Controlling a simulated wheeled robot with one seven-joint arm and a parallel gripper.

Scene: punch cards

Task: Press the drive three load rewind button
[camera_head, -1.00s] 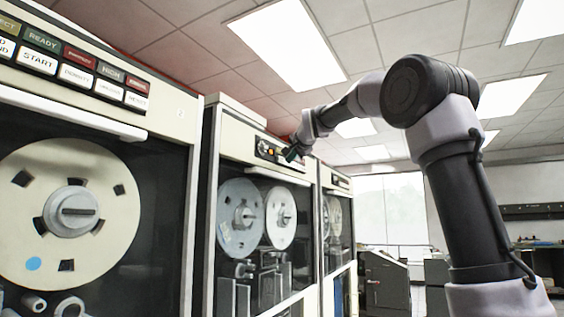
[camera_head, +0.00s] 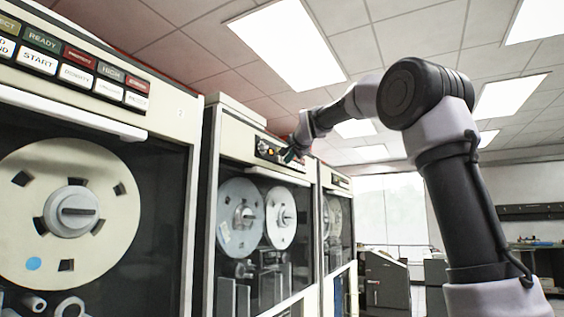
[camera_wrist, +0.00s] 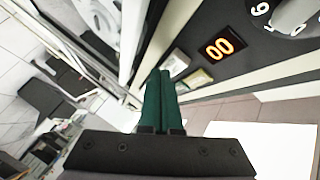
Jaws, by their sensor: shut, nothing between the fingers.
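My gripper (camera_head: 289,157) is at the control panel (camera_head: 268,150) on the upper front of the middle tape drive (camera_head: 228,125). In the wrist view its two green fingers (camera_wrist: 158,85) are shut together with nothing between them. The fingertips lie beside two small square buttons, a whitish one (camera_wrist: 176,64) and a cream one (camera_wrist: 194,80). Whether the tips touch either button I cannot tell. Any lettering on these buttons is unreadable. An orange "00" display (camera_wrist: 219,48) sits beside the buttons, to the right of the fingers.
A numbered dial (camera_wrist: 290,14) is at the wrist view's upper right. A nearer drive marked 2 (camera_head: 157,100) stands at left, with labelled buttons, START (camera_head: 38,61) among them. Another drive (camera_head: 337,178) stands beyond the middle one. Grey cabinets (camera_head: 386,285) stand farther back.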

